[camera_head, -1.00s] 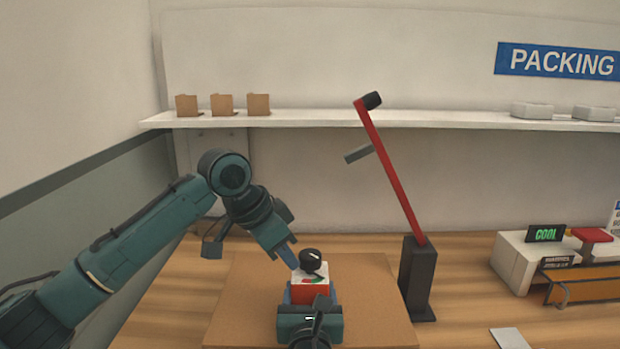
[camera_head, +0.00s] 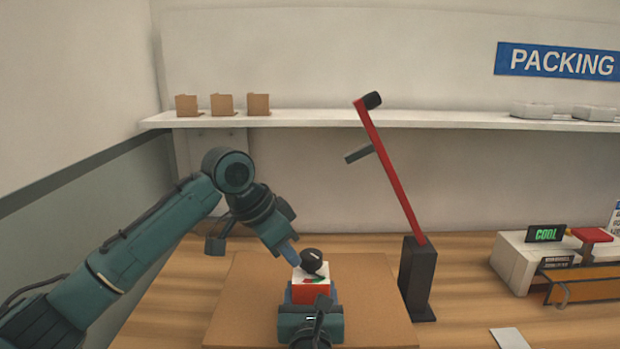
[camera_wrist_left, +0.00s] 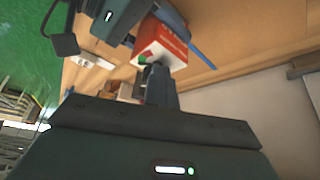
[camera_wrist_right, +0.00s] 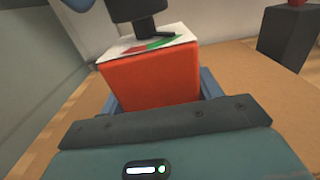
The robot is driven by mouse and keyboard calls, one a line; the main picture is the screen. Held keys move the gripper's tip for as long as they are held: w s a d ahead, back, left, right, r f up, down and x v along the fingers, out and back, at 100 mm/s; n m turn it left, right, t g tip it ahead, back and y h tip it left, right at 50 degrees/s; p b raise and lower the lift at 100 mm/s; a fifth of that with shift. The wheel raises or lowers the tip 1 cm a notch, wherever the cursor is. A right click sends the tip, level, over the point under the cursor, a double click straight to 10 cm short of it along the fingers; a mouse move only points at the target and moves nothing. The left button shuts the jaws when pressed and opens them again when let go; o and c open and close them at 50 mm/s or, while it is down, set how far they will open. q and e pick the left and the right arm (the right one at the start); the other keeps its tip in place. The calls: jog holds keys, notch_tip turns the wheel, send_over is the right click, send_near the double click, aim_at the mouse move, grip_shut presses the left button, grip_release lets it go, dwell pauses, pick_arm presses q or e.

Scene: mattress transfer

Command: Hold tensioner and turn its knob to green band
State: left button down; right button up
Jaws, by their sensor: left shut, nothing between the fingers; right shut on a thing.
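The tensioner is a red box (camera_head: 311,292) with a white top plate carrying a red and green band (camera_wrist_right: 150,46) and a black knob (camera_head: 312,261) with a white mark. My right gripper (camera_head: 311,297) is shut around the red box (camera_wrist_right: 152,82), one blue finger on each side, just above the brown mat. My left gripper (camera_head: 292,262) is shut and empty, its blue fingertips at the left side of the knob. I cannot tell whether they touch it. In the left wrist view the red box (camera_wrist_left: 163,42) and knob (camera_wrist_left: 158,80) show beyond the fingers.
A brown mat (camera_head: 235,310) lies on the wooden table. A black post with a raised red lever (camera_head: 390,175) stands to the right. A white machine with a green COOL display (camera_head: 546,233) is further right. A shelf (camera_head: 330,118) runs along the back wall.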

pick_arm(q)
jog(key=shift+w, duration=0.2)
pick_arm(e)
jog(key=shift+s+a+r, duration=0.15)
jog(key=shift+a+r, duration=0.1)
jog(key=shift+a, duration=0.1)
pick_arm(q)
jog(key=shift+a, duration=0.15)
pick_arm(e)
jog(key=shift+d, duration=0.25)
pick_arm(q)
notch_tip(320, 180, up, 6)
jog(key=shift+s+a, duration=0.15)
jog(key=shift+a, duration=0.15)
pick_arm(e)
jog(key=o, duration=1.6)
jog(key=shift+f, duration=0.15)
jog(key=shift+o, duration=0.2)
